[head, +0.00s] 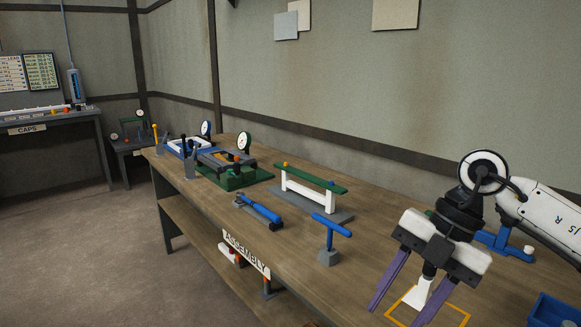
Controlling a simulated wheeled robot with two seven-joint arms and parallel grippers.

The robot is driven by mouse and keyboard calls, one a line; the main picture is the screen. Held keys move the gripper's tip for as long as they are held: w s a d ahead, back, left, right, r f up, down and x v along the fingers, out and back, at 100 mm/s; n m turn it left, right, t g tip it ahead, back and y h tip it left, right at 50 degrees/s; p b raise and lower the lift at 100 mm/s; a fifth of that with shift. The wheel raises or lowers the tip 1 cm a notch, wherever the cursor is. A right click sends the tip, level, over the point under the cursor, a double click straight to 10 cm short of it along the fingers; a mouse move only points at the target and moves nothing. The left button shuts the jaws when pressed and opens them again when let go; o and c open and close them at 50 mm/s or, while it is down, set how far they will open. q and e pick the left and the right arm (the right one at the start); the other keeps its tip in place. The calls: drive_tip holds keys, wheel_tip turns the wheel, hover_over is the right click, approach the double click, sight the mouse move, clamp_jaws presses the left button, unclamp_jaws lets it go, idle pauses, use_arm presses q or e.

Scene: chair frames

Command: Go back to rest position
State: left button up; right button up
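My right gripper (398,314) comes in from the right and hangs over the near right part of the wooden workbench (385,205). Its two purple fingers are spread apart. A white flared piece (417,296) with a dark stem shows between the fingers; I cannot tell whether it touches them or what it belongs to. Beneath the gripper is a yellow square outline (455,318) on the bench top. My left gripper is not in view.
A blue T-handled tool (331,224) stands left of the gripper. Behind are a blue-handled tool (260,208), a white frame with green top (309,190) and a green-based fixture (240,178). A blue bin (553,312) is lower right. Open floor (75,230) lies left.

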drive_tip(key=s+a+r+m+t+y, duration=0.1)
drive_tip(key=s+a+y, duration=0.2)
drive_tip(key=a+y, duration=0.6)
drive_tip(key=s+a+r+y, duration=0.15)
drive_tip(key=a+y, duration=0.45)
drive_tip(key=a, duration=0.6)
drive_tip(key=w+d+f+m+t+h, duration=0.3)
drive_tip(key=d+f+m+t+h, duration=0.2)
drive_tip(key=f+m+t, duration=0.4)
drive_tip(key=w+d+f+m+t+h, duration=0.2)
drive_tip(key=d+f+m+t+h, duration=0.35)
drive_tip(key=m+t, duration=0.4)
drive_tip(key=s+d+f+m+g+h, duration=0.3)
drive_tip(key=s+d+f+g, duration=0.1)
drive_tip(key=s+f, duration=0.5)
drive_tip(key=s+d+f+m+g+h, duration=0.3)
drive_tip(key=s+f, duration=0.6)
drive_tip(key=f, duration=0.5)
drive_tip(key=d+m+g, duration=0.1)
drive_tip(key=d+g, duration=0.1)
drive_tip(key=shift+s+d+f+g+h, duration=0.2)
drive_tip(key=shift+s+f+g+h, duration=0.05)
drive_tip(key=shift+f+g+h, duration=0.1)
